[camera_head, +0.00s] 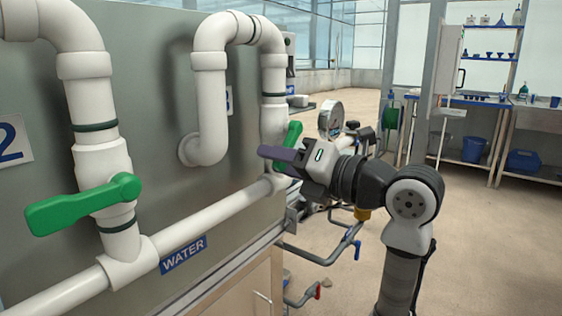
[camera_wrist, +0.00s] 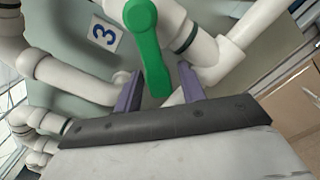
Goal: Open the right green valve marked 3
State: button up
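The green valve marked 3 has a green lever handle (camera_wrist: 147,45) on a white pipe, and in the wrist view the handle's lower end reaches down between my two fingers. In the head view the same handle (camera_head: 290,143) shows partly behind my gripper (camera_head: 268,155). In the wrist view my gripper (camera_wrist: 162,82) has its purple fingers apart, one on each side of the handle, with gaps visible. I cannot tell from these views whether either finger touches it. The blue label 3 (camera_wrist: 105,34) is on the panel left of the handle.
Another green handle (camera_head: 84,204) sits on the near-left pipe beside the label 2 (camera_head: 12,141). The white horizontal WATER pipe (camera_head: 215,220) runs below. A pressure gauge (camera_head: 331,117) stands just behind my gripper. Open floor lies to the right, before shelves and benches.

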jog(key=shift+o, duration=0.3)
jog(key=shift+d, duration=0.1)
jog(key=v, duration=1.3)
jog(key=shift+s+d, duration=0.25)
